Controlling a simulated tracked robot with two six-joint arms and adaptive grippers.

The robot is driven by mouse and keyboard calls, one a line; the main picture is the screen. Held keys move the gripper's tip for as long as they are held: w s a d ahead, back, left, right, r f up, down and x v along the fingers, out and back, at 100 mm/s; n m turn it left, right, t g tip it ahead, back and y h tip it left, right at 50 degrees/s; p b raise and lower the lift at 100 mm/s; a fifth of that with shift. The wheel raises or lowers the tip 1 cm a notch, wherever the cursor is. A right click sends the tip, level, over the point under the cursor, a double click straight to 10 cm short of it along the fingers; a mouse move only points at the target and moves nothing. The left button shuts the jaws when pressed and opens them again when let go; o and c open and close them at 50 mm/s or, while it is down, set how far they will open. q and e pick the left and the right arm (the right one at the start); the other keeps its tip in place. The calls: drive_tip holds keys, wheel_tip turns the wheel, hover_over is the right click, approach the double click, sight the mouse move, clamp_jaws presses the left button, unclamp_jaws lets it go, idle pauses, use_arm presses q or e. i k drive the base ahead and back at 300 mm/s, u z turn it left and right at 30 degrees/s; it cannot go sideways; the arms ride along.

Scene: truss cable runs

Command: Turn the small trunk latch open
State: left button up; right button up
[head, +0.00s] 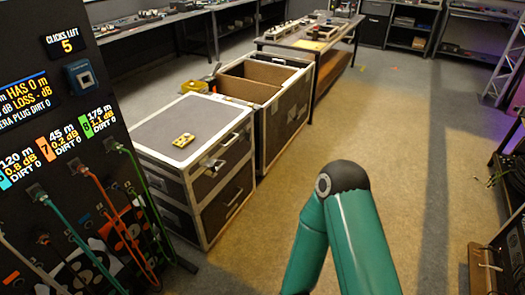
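A low black flight case (193,113) with pale metal edges stands left of the middle, its flat top closed. Bright metal fittings (212,165) show on its front side; one may be the latch, but they are too small to tell how it is turned. A second, open-topped case (301,95) stands right behind it, with brown inner walls. I cannot tell which of the two is the small trunk. Neither gripper is in view. A green arm link of mine rises at the bottom middle, in front of the floor and apart from the cases.
A small yellow object (183,140) lies on the closed case. A tall black panel (60,110) with labels and colored cables (95,205) stands close at left. Workbenches (330,45) line the back. The floor (400,130) right of the cases is mostly clear.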

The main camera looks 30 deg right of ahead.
sight(247, 136)
drive_tip(key=z, duration=0.9)
drive_tip(key=i, duration=1.85)
drive_tip(key=u, duration=0.75)
